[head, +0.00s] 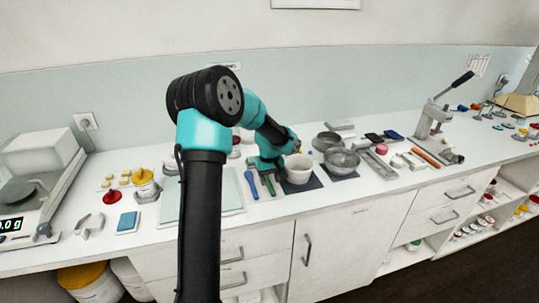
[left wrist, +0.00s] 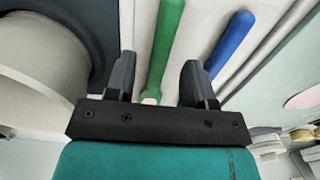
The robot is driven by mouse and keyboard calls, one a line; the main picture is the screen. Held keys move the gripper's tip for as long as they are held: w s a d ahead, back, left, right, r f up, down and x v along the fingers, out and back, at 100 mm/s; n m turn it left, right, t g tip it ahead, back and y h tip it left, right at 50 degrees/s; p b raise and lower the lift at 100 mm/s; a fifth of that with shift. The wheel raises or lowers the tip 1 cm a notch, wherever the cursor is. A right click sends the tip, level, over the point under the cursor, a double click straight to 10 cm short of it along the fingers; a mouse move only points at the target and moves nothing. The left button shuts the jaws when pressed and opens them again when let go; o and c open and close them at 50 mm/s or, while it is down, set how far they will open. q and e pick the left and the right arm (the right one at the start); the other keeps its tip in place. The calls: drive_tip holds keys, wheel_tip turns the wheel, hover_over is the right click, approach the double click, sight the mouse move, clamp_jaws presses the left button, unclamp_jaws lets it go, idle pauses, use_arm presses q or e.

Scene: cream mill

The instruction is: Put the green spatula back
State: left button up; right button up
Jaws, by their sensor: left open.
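The green spatula (head: 270,187) lies on the white counter beside a blue-handled tool (head: 251,187), to the left of a white bowl. My left gripper (head: 264,165) is over the far part of these tools. In the left wrist view my left gripper (left wrist: 157,80) is open, and the green spatula's handle (left wrist: 166,40) shows between its two fingers, not gripped. The blue handle (left wrist: 232,42) lies outside the fingers, to the right. The spatula's far end is hidden behind my gripper in the head view. My right gripper is not in view.
The white bowl (head: 299,168) stands on a dark mat, close to my left gripper. A pale board (head: 225,195) lies left of the tools. A scale (head: 35,190) stands at far left. The counter's front strip is clear.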

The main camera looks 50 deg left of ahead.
use_arm(q)
wheel_tip(320, 180, up, 16)
drive_tip(key=shift+a, duration=0.15)
idle(0.3)
drive_tip(key=shift+w, duration=0.1)
drive_tip(key=w+d+f+m+t+h, duration=0.1)
drive_tip(key=w+d+f+m, duration=0.1)
drive_tip(key=d+f, duration=0.6)
drive_tip(key=w+d+f+m+t+h, duration=0.15)
drive_tip(key=d+f, duration=0.35)
drive_tip(key=d, duration=0.7)
drive_tip(key=w+d+f+m+t+h, duration=0.1)
drive_tip(key=w+d+f+h, duration=0.1)
drive_tip(key=d+f, duration=0.55)
drive_tip(key=s+d+f+m+g, duration=0.1)
drive_tip(key=s+d+f+m, duration=0.2)
drive_tip(key=s+f, duration=0.7)
drive_tip(key=s+d+f+m+g, duration=0.1)
drive_tip(key=s+d+f+m, duration=0.2)
drive_tip(key=s+f, duration=0.7)
drive_tip(key=shift+s+d+f+g+y, duration=0.25)
drive_tip(key=shift+f+g+y, duration=0.1)
drive_tip(key=shift+f+y, duration=0.1)
